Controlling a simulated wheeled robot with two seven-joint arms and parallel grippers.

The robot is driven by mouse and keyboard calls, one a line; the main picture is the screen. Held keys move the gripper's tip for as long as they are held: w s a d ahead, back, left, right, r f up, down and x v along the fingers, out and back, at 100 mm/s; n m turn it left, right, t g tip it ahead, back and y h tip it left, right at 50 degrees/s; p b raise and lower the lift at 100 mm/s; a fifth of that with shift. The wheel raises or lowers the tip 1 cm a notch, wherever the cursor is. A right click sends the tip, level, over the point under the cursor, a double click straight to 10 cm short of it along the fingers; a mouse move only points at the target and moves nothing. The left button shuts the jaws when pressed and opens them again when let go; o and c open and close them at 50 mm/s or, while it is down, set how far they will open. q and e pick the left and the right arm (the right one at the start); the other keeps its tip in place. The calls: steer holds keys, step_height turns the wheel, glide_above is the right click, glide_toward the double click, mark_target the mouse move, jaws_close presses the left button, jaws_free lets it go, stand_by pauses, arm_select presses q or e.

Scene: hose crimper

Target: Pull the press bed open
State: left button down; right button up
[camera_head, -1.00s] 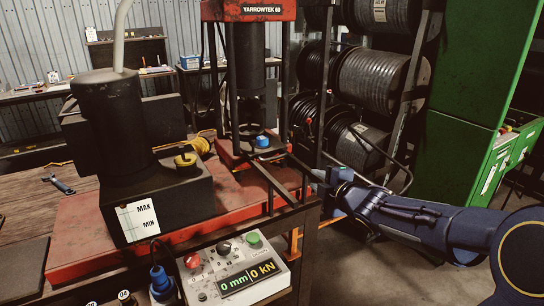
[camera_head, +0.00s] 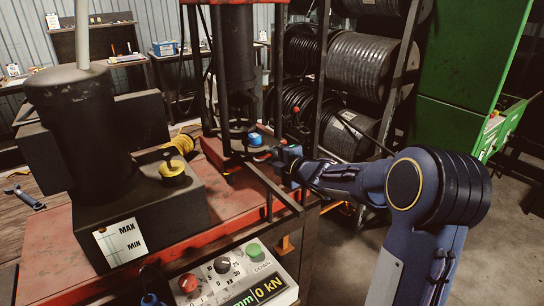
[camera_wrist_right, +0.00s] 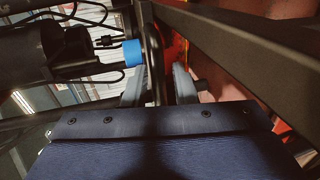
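The press (camera_head: 235,60) stands at the back middle in the head view, with a black ram hanging over its lower, dark bed area (camera_head: 228,152). A blue-capped part (camera_head: 255,139) sits at the bed; a blue cap (camera_wrist_right: 132,53) also shows in the right wrist view. My right gripper (camera_head: 266,156) is at the right front side of the bed, close to the dark rails. In the wrist view its two grey fingers (camera_wrist_right: 158,86) stand apart, with a dark bar in the line of the gap. I cannot tell whether they touch it. My left gripper is out of view.
A black tank (camera_head: 75,130) with a MAX/MIN label stands left on the red bench (camera_head: 150,251). A control box (camera_head: 240,278) is in front. Hose reels (camera_head: 370,60) and a green cabinet (camera_head: 460,70) stand at the right. Dark rails (camera_head: 275,190) jut forward below the gripper.

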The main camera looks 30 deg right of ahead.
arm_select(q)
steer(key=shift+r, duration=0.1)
arm_select(e)
steer(key=shift+w+f, duration=0.1)
steer(key=shift+w, duration=0.4)
steer(key=shift+c, duration=0.4)
jaws_close()
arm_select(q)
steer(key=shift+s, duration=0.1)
